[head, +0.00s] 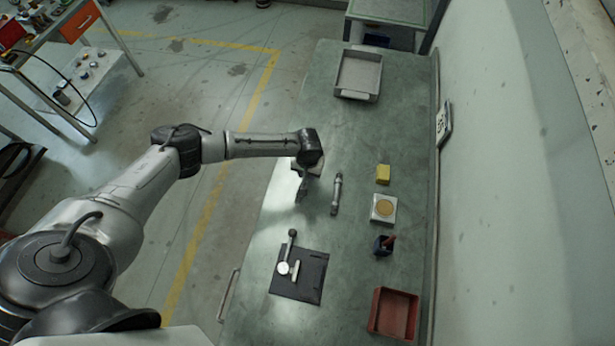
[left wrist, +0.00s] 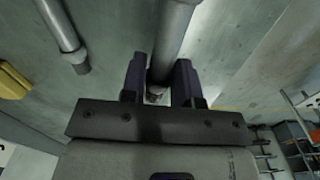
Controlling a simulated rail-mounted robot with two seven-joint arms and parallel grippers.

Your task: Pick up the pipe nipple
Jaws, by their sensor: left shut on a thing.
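The pipe nipple (left wrist: 172,40), a smooth grey metal tube, runs between the two dark fingers of my left gripper (left wrist: 160,82) in the left wrist view. The fingers are shut on it, one on each side. In the head view my left gripper (head: 302,186) points down over the left part of the green bench, and the wrist partly hides the tube. I cannot tell whether the tube clears the bench top. A second grey pipe piece (head: 337,193) lies just to the right of the gripper; it also shows at upper left in the left wrist view (left wrist: 62,25). My right gripper is not in view.
On the green bench (head: 320,110) are a grey tray (head: 358,74), a yellow block (head: 383,174), a box with a round tan disc (head: 383,208), a dark holder (head: 383,246), a red bin (head: 394,314) and a black mat (head: 307,284) with tools. A wall bounds the right side.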

